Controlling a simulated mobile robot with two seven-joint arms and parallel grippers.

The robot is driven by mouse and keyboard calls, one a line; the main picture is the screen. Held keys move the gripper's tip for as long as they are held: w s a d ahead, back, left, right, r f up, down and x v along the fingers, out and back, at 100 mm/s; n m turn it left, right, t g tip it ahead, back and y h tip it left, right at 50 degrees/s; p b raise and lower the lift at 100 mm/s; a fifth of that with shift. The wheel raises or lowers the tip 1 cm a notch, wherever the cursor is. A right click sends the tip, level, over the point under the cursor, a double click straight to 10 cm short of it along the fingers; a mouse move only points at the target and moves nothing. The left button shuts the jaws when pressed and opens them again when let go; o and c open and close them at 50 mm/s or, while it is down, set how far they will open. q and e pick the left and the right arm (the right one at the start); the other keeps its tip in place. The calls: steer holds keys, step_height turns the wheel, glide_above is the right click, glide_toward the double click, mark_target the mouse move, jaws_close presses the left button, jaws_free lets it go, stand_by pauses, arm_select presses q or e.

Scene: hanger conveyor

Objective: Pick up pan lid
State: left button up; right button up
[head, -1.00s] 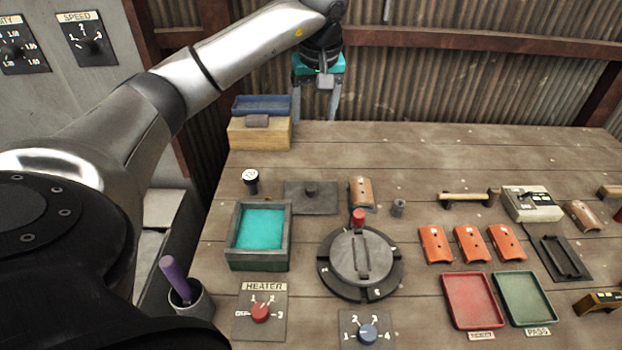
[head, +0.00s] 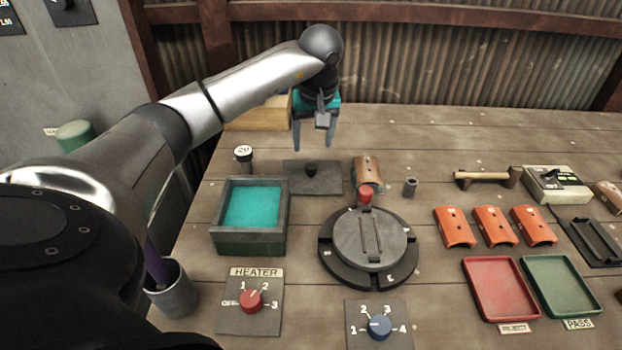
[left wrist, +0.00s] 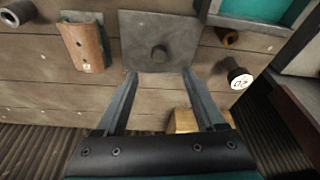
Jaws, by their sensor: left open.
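The pan (head: 281,214) is a dark square box with teal contents. My left gripper (head: 312,143) is open and empty, fingers pointing down, above and slightly behind the lid. Its fingers (left wrist: 159,73) in the left wrist view have nothing between them. My right gripper is not in view.
A curved brown piece (head: 368,171) lies close to the lid's right. A black cylinder with a white top (head: 244,157) stands to its left. A wooden block (head: 258,117) is behind, partly hidden by my arm. A round turntable (head: 340,272) is in front.

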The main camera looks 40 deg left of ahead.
mark_target(311, 166)
arm_select(q)
steer(key=b+x, duration=0.1)
steer(key=x, duration=0.7)
steer(key=shift+f, duration=0.35)
steer(key=shift+c, duration=0.3)
jaws_close()
